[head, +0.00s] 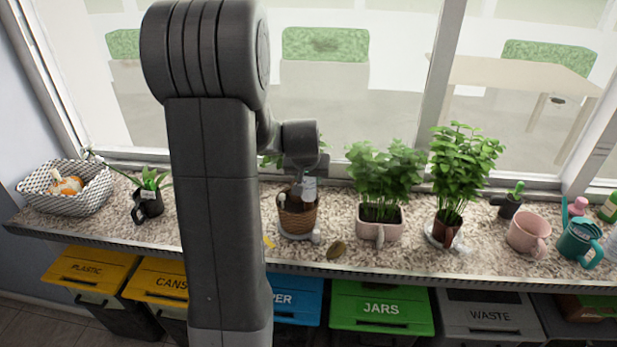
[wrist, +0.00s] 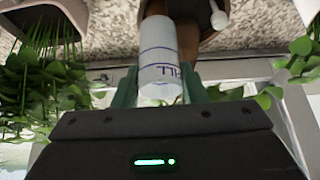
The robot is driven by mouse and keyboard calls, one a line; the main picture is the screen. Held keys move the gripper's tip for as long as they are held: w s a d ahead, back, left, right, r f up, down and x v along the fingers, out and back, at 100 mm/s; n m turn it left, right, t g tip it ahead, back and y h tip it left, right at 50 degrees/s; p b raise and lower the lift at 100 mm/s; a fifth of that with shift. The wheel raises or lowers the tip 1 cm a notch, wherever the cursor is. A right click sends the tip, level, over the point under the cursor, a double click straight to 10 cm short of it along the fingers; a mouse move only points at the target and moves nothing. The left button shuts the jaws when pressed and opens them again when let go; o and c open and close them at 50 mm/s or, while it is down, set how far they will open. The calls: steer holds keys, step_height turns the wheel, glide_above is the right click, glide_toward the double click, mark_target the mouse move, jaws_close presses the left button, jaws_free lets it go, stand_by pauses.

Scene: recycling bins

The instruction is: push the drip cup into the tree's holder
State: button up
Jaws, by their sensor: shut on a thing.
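My gripper (wrist: 160,84) is shut on the drip cup (wrist: 162,55), a white cylinder with blue lines and the letters "FILL". In the head view my gripper (head: 307,176) is above the brown woven pot (head: 298,217), and the pale cup (head: 308,189) shows just over the pot's rim. In the wrist view the cup's far end reaches over a brown pot (wrist: 188,42). I cannot make out the holder itself, nor whether the cup touches it. The tree is mostly hidden behind my arm; some leaves show behind my wrist.
A pink planter (head: 378,228) and a tall leafy plant (head: 460,165) stand to the right on the speckled sill (head: 400,258). A brown oval object (head: 337,249) lies near the front edge. Pink (head: 527,232) and teal (head: 580,240) mugs stand farther right. Labelled bins sit below.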

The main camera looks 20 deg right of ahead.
steer(key=o, duration=1)
steer(key=b+v, duration=0.1)
steer(key=v, duration=1.2)
steer(key=shift+s+a+r, duration=0.15)
steer(key=shift+a+r, duration=0.05)
steer(key=shift+r, duration=0.1)
steer(key=shift+f, duration=0.1)
steer(key=p+x, duration=0.1)
steer(key=x, duration=1.2)
steer(key=shift+w+d+f, duration=0.2)
